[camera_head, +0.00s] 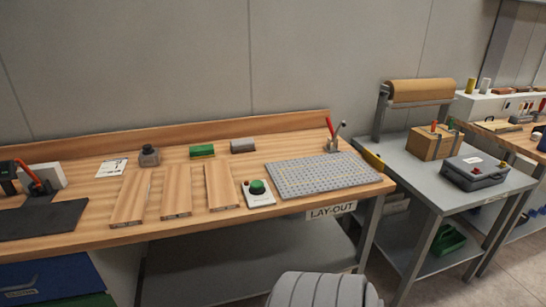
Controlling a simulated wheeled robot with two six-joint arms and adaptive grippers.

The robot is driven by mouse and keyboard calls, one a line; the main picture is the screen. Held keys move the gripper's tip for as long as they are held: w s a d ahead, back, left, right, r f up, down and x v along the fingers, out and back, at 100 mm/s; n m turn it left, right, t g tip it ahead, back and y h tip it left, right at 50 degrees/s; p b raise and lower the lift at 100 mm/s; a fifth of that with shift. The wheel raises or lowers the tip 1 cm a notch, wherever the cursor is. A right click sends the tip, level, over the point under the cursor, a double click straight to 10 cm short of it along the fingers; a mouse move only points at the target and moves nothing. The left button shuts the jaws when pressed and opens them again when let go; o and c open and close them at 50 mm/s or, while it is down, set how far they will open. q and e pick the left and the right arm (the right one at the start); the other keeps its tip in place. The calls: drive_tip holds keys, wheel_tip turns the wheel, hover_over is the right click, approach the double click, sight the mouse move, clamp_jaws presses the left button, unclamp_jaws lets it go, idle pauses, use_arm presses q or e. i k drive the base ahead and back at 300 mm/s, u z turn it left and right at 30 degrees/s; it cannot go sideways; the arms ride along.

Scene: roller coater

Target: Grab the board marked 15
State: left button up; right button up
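Three pale wooden boards lie side by side on the wooden workbench (90,229): a left board (131,197), a middle board (176,191) and a right board (221,186). They are apart from one another, with their long sides running front to back. Small dark marks show on their front ends, but they are too small to read, so I cannot tell which board is marked 15. Neither of my grippers is in view.
A green-button box (258,192) stands right of the boards, beside a grey perforated plate (322,175). Behind are a grey pot (149,155), green block (202,151) and grey block (243,146). A dark mat (42,218) lies left. A grey side table (400,166) stands right.

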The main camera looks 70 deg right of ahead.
sight(222, 195)
drive_tip(key=z, duration=2.35)
drive_tip(key=k, duration=0.5)
drive_tip(key=z, duration=1.35)
drive_tip(key=i, duration=1.65)
drive_tip(key=u, duration=1.05)
drive_tip(key=i, duration=0.7)
drive_tip(key=u, duration=0.75)
